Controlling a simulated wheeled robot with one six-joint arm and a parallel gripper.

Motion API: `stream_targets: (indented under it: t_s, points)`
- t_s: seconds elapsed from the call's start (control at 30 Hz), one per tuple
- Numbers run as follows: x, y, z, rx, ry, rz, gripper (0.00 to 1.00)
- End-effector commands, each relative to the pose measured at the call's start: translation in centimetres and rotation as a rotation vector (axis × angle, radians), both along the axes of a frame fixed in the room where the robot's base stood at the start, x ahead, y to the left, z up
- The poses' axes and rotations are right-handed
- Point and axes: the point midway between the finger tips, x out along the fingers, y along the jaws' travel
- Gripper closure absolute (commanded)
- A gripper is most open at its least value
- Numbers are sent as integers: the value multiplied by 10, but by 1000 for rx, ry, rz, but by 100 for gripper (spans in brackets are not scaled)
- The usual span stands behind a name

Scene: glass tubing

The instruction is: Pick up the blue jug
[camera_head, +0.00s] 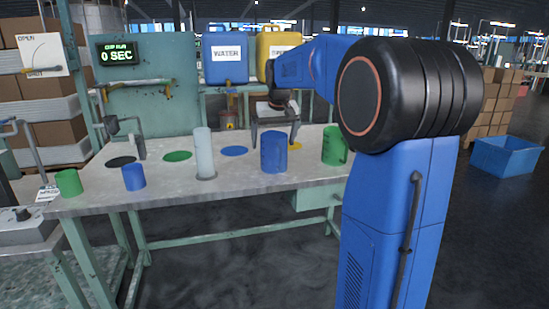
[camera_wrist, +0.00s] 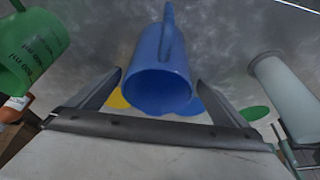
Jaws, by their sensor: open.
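The blue jug (camera_head: 273,155) stands upright on the table, right of the middle in the head view. In the wrist view the blue jug (camera_wrist: 160,88) is in the centre, its open mouth toward the camera and its handle at the top. My gripper (camera_head: 274,140) is open above and behind the jug, fingers pointing down. In the wrist view my gripper (camera_wrist: 159,78) has one finger to each side of the jug, with gaps showing. I cannot tell whether the fingers reach down beside its wall.
A green jug (camera_head: 335,146) stands close on the right, and a pale tube (camera_head: 203,150) on the left. A smaller blue cup (camera_head: 133,178) and a green cup (camera_head: 68,183) are at the left end. Coloured discs, including a green one (camera_head: 177,156), mark the tabletop (camera_head: 235,177).

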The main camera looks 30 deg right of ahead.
Motion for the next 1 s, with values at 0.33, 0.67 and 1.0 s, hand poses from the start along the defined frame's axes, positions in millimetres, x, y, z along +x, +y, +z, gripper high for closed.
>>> stream_targets:
  t_s: [0.33, 0.67, 1.0]
  points:
    - [12, -6, -32, 0, 0, 0, 2]
    - [12, -6, -31, 0, 0, 0, 45]
    - [12, -6, -28, 0, -1, 0, 49]
